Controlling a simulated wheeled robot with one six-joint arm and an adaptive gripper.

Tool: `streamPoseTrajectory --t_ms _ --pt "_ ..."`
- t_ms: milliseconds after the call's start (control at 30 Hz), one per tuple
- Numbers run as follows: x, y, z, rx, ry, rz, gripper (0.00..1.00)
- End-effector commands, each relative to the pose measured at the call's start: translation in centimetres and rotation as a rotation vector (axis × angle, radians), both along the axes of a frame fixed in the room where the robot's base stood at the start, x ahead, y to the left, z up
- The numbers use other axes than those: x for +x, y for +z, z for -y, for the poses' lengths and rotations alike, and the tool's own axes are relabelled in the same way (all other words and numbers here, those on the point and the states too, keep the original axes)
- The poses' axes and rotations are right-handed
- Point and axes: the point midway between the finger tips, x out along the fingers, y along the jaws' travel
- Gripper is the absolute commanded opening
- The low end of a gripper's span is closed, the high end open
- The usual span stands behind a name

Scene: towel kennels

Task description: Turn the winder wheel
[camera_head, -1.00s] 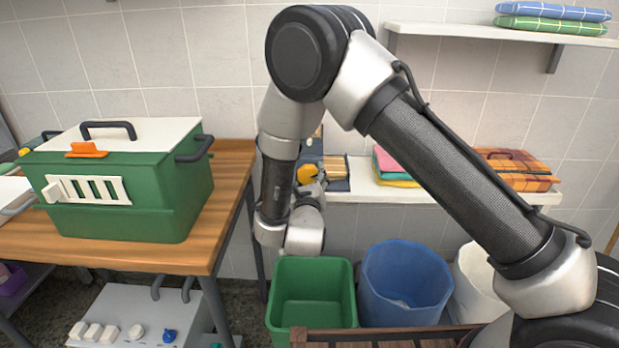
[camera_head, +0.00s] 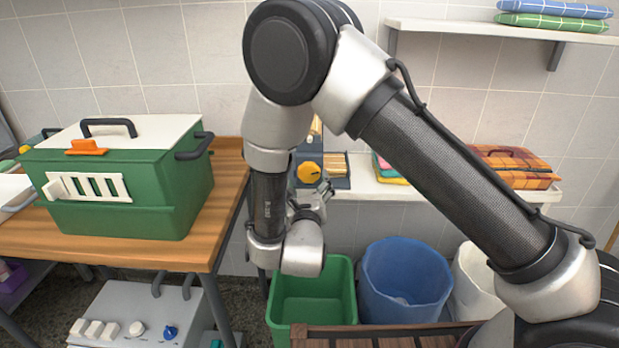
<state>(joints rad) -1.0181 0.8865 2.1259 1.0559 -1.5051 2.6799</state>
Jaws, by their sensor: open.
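A small winder with a dark blue body (camera_head: 338,183) stands on the light shelf at the back, partly hidden behind my arm. Its round yellow-orange wheel (camera_head: 308,172) faces me, with a dark mark at its middle. My gripper (camera_head: 326,190) is open and shows small and partly covered by my wrist, just below and right of the wheel in the picture. I cannot tell whether it touches the wheel. I see nothing held in it.
A green carrier (camera_head: 120,190) stands on the wooden table (camera_head: 228,185) at left. Below the shelf (camera_head: 375,190) are a green bin (camera_head: 310,308), a blue bin (camera_head: 405,280) and a white bin (camera_head: 470,275). Folded cloths (camera_head: 385,170) and an orange plaid case (camera_head: 515,168) lie right of the winder.

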Motion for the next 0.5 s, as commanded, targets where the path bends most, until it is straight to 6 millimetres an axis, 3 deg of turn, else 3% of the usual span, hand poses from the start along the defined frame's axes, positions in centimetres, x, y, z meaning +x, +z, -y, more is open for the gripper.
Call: streamPoseTrajectory --t_ms 100,233,500 --pt "-2.7 0.0 -0.2 -0.002 0.005 -0.001 0.77" --pt "-4.9 0.0 -0.2 -0.002 0.003 0.000 0.77" --pt "-6.3 0.0 -0.2 0.000 -0.001 0.000 0.77"
